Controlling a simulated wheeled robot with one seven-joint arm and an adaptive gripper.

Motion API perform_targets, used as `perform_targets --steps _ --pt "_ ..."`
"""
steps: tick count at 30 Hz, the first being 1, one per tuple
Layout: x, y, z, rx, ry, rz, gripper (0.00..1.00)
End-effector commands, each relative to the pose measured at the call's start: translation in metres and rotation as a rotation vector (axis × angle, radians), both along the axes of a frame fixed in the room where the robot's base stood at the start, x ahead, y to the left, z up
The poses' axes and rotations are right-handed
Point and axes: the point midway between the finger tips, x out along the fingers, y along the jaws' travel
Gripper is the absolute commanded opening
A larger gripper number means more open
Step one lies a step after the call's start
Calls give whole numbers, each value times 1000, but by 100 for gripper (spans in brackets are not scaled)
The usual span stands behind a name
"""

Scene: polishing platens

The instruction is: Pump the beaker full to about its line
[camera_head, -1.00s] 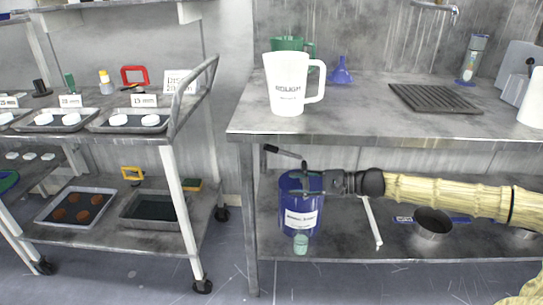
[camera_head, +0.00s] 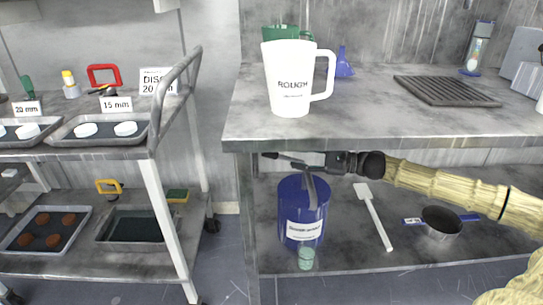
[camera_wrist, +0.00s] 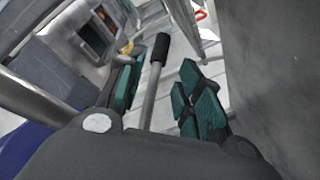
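The blue drum (camera_head: 290,208) with a white label stands on the lower shelf of the bench. A grey spout bends down its front. The small green beaker (camera_head: 306,259) stands at the drum's front foot, below the spout; its line and level are too small to read. The pump lever (camera_head: 283,158) sticks out to the left above the drum, and its dark grip also shows in the wrist view (camera_wrist: 158,52). My gripper (camera_head: 328,162) is just under the bench top. In the wrist view its teal-padded fingers are apart, with the lever rod between them; I see gaps beside the rod.
The bench top (camera_head: 380,128) hangs close above my gripper, with a white jug (camera_head: 291,80) marked ROUGH on it. A white paddle (camera_head: 373,216) and a dark pan (camera_head: 440,222) lie right on the lower shelf. A trolley (camera_head: 155,190) stands left.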

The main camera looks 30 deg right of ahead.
Motion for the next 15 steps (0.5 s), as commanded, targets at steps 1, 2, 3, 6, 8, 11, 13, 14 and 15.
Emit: perform_targets --steps 1,2,3,6,8,11,13,14,15 --pt "5 7 -3 -2 -1 4 35" --pt "8 9 -3 -3 -2 4 35" --pt "12 13 -3 -2 -2 3 35" --pt "21 22 -4 -3 -2 2 35" --pt "26 27 -4 -2 -1 1 35" --pt "35 35 -4 0 -1 1 35" --pt "40 40 -4 -1 -2 -1 35" --pt "43 42 -4 0 -1 -1 35" --pt "45 45 -4 0 -1 -1 35"
